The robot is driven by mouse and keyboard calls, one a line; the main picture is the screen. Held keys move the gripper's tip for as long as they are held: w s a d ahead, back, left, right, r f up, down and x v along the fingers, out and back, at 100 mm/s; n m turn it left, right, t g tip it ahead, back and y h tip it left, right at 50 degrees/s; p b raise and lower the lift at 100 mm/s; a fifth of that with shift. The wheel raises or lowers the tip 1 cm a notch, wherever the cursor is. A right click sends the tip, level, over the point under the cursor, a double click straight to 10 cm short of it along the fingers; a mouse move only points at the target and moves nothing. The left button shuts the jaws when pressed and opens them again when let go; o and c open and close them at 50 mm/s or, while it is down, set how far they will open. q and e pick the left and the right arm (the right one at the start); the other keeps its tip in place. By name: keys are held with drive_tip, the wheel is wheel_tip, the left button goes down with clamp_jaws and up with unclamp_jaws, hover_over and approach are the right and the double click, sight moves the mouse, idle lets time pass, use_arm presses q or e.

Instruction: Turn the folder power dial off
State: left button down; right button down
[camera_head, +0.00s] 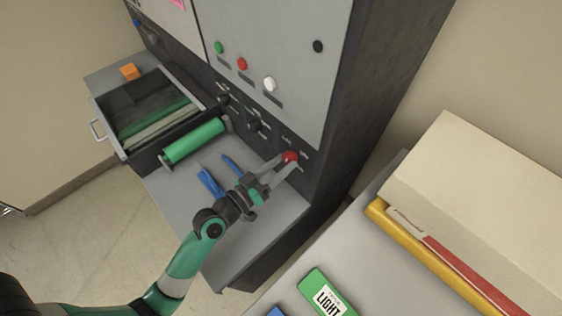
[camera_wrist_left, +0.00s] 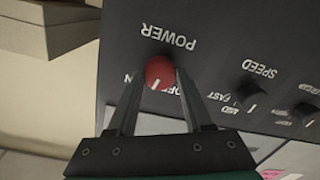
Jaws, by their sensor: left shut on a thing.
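The red power dial (camera_head: 290,157) sits on the dark lower panel of the machine, near its right end. In the left wrist view the dial (camera_wrist_left: 160,72) is under the label POWER, with a white pointer mark on its face and OFF and ON lettering partly hidden by the fingers. My left gripper (camera_head: 284,163) reaches it from the front and is shut on the dial, one finger on each side; both fingers also show in the left wrist view (camera_wrist_left: 158,88). My right gripper is not in view.
More black knobs (camera_head: 254,125) lie left of the dial, including a speed knob (camera_wrist_left: 251,97). Below is a grey shelf (camera_head: 235,241) with blue tools (camera_head: 210,182) and a green roller (camera_head: 195,140). An open drawer (camera_head: 112,141) stands left. A grey table (camera_head: 350,243) is at right.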

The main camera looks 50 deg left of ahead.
use_arm(q)
drive_tip(key=n+p, duration=0.1)
drive_tip(key=n, duration=0.4)
drive_tip(key=shift+r+p, duration=0.1)
drive_tip(key=shift+p, duration=0.3)
drive_tip(key=n+p, duration=0.1)
drive_tip(key=n, duration=0.5)
drive_tip(key=shift+n, duration=0.3)
drive_tip(key=shift+c, duration=1.5)
unclamp_jaws()
drive_tip(key=shift+s, duration=0.15)
